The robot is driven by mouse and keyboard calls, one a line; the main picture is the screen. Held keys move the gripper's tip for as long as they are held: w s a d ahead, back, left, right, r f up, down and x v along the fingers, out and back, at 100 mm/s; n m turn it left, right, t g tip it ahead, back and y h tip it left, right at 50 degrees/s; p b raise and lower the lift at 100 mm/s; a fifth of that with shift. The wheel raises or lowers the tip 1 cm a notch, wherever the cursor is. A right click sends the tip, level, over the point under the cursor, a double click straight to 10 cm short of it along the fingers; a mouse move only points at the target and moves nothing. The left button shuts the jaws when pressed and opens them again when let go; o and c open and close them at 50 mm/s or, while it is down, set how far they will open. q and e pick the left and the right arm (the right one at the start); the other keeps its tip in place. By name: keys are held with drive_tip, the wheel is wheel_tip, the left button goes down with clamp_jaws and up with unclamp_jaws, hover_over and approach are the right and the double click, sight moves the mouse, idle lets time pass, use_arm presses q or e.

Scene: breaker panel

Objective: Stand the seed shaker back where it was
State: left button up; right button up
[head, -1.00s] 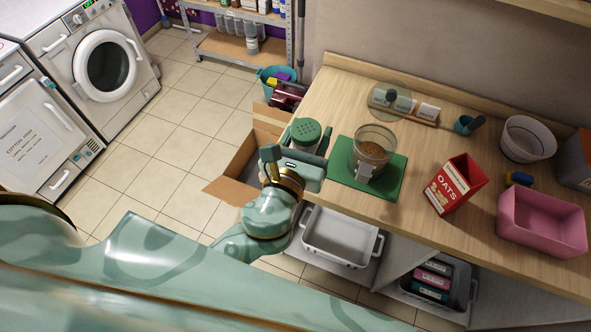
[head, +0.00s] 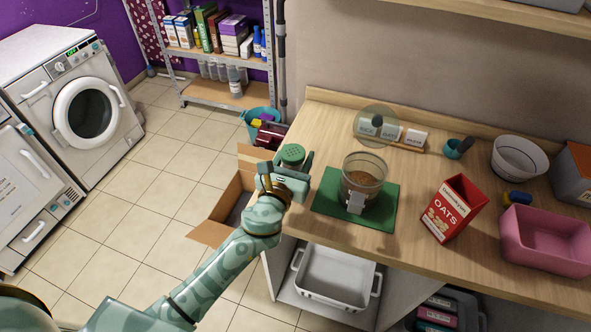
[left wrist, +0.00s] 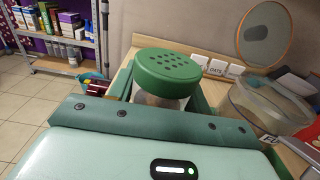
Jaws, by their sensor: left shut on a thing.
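The seed shaker has a green lid with holes (head: 292,154) and a clear body. My left gripper (head: 288,173) is shut on it at the left end of the wooden counter (head: 420,122). In the left wrist view the shaker (left wrist: 167,75) stands upright between the fingers, lid up. Its base is hidden by the gripper, so I cannot tell whether it touches the counter. My right gripper is not in view.
Right of the shaker, a clear container of brown contents (head: 363,178) stands on a green mat (head: 325,197). Label blocks (head: 389,133) stand behind. A red oats box (head: 450,210) and a pink bin (head: 540,245) are farther right. An open cardboard box (head: 215,232) is on the floor left.

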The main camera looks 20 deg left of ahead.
sight(294, 169)
use_arm(q)
drive_tip(key=f+b, duration=0.2)
drive_tip(key=f, duration=0.2)
drive_tip(key=shift+w+a+b, duration=0.1)
drive_tip(key=shift+w+b, duration=0.15)
drive_tip(key=shift+b, duration=0.15)
drive_tip(key=shift+r, duration=0.2)
drive_tip(key=shift+f, duration=0.2)
drive_tip(key=o, duration=1)
drive_tip(key=shift+o, duration=0.2)
drive_tip(key=shift+r, duration=0.2)
drive_tip(key=shift+s, duration=0.35)
drive_tip(key=s, duration=1.1)
drive_tip(key=shift+s+a, duration=0.2)
